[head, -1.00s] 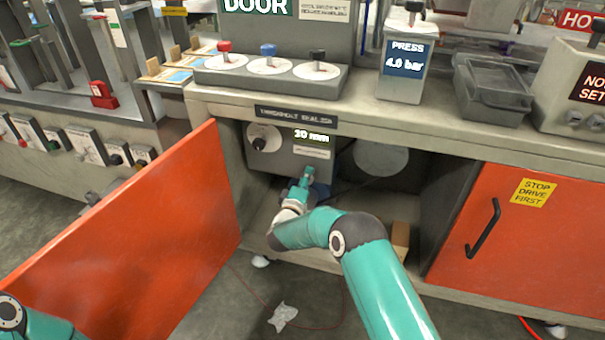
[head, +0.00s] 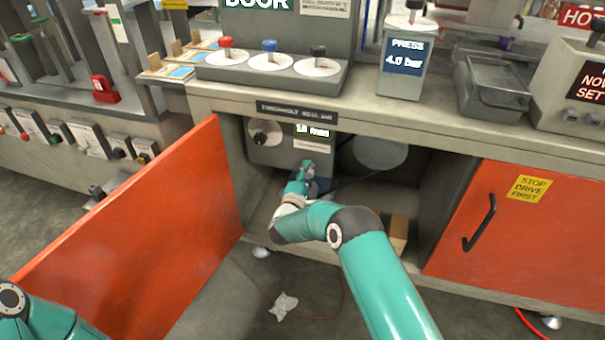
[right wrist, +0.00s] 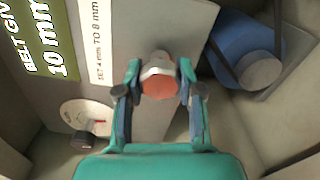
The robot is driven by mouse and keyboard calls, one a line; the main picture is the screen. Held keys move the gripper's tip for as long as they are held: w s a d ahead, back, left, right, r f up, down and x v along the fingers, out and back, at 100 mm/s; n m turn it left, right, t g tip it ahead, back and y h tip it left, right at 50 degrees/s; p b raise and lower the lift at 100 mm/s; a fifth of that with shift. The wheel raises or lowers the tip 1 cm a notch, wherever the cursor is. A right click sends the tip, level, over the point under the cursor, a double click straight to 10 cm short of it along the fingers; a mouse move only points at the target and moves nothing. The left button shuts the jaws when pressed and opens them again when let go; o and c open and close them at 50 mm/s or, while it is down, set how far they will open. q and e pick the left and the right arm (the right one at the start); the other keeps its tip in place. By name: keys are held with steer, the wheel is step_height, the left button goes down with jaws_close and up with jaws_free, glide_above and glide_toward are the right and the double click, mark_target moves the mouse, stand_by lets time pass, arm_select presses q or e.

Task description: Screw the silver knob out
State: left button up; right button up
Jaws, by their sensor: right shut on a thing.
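The silver knob (right wrist: 157,65) shows in the right wrist view as a short metal piece with an orange-red end face, standing out from the grey panel (right wrist: 145,30). My right gripper (right wrist: 160,76) is shut on it, one finger on each side. In the head view my right gripper (head: 306,172) is at the lower right of the panel inside the open cabinet, and hides the knob. The display (right wrist: 48,45) beside it reads 10 mm, with a label (right wrist: 96,42) saying set 4 mm to 8 mm. Only part of my left arm shows; its gripper is out of view.
An open orange door (head: 130,230) stands left of the cabinet opening. A black dial (right wrist: 84,139) is on the same panel. A blue motor-like cylinder (right wrist: 245,52) with a dark belt sits close right of the gripper. A closed orange door (head: 500,235) is at right.

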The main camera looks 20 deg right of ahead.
steer(key=shift+a, duration=0.1)
steer(key=o, duration=1.2)
steer(key=shift+f, duration=0.1)
steer(key=v, duration=1.2)
steer(key=shift+w, duration=0.1)
